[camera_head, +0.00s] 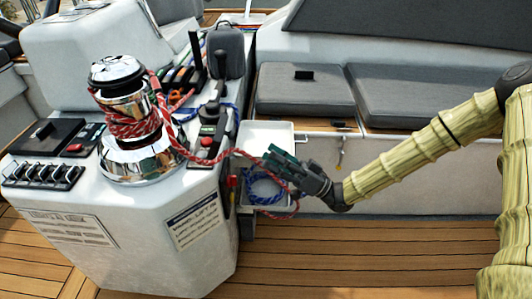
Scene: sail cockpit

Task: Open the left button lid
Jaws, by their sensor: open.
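My gripper (277,157), dark with greenish fingers, is open over the white bin to the right of the console. I see nothing between its fingers. The console (130,245) has a red button-like part (74,148) in a small dark panel left of the chrome winch (135,160). A similar small red part (207,141) shows right of the winch. I cannot tell clearly which part is the left button lid or whether a lid is shut. My gripper is well to the right of both red parts and touches neither.
Red rope (135,125) wraps the winch and runs right towards my gripper. Black levers (195,55) stand up behind the winch. Grey cushions (303,90) line the bench. The wooden deck (370,250) is clear at front right.

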